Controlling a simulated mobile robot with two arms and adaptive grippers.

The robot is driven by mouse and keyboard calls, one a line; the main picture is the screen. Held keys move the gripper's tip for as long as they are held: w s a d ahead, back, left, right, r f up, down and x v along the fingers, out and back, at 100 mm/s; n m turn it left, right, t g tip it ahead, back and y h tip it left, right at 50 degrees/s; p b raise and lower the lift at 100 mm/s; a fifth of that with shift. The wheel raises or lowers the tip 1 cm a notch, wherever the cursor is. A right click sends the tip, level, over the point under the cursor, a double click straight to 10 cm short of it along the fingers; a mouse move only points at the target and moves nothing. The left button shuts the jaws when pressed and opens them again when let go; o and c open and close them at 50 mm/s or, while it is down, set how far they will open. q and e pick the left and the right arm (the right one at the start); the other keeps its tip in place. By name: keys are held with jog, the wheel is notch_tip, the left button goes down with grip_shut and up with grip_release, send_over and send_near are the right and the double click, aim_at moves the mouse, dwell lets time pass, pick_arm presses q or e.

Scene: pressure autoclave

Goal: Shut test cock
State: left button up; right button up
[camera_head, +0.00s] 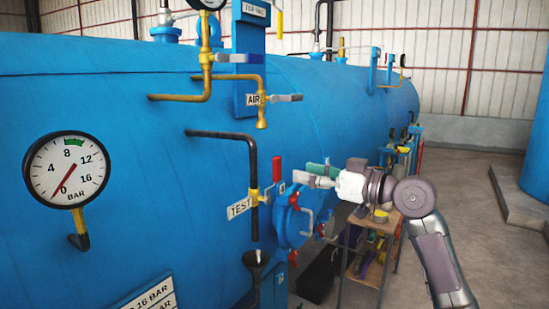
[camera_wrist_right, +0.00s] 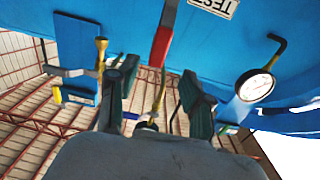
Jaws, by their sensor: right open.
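The test cock (camera_head: 254,196) is a yellow valve on a black pipe beside the TEST label (camera_head: 239,208), on the blue autoclave. Its red lever (camera_head: 277,168) points roughly upward in the head view. In the right wrist view, the red lever (camera_wrist_right: 161,42) lies ahead of the gap between my fingers, near the TEST plate (camera_wrist_right: 215,6). My right gripper (camera_head: 310,174) is open and empty, just right of the lever with a small gap. Its two dark green fingers (camera_wrist_right: 156,98) show in the wrist view. My left gripper is not in view.
A pressure gauge (camera_head: 68,170) is at left, its red needle at the low end. The AIR valve (camera_head: 262,98) with a grey lever sits above. A funnel (camera_head: 256,258) is below the cock. Red-handled fittings (camera_head: 294,199) and a wooden shelf (camera_head: 360,270) stand near my right arm.

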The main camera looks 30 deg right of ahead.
aim_at(280, 167)
jog(key=p+x, duration=0.3)
jog(key=x, duration=0.4)
jog(key=shift+w+r, duration=0.1)
jog(key=shift+w, duration=0.25)
jog(key=shift+w+a, duration=0.2)
jog(key=shift+w, duration=0.25)
jog(key=shift+c, duration=1.2)
grip_shut()
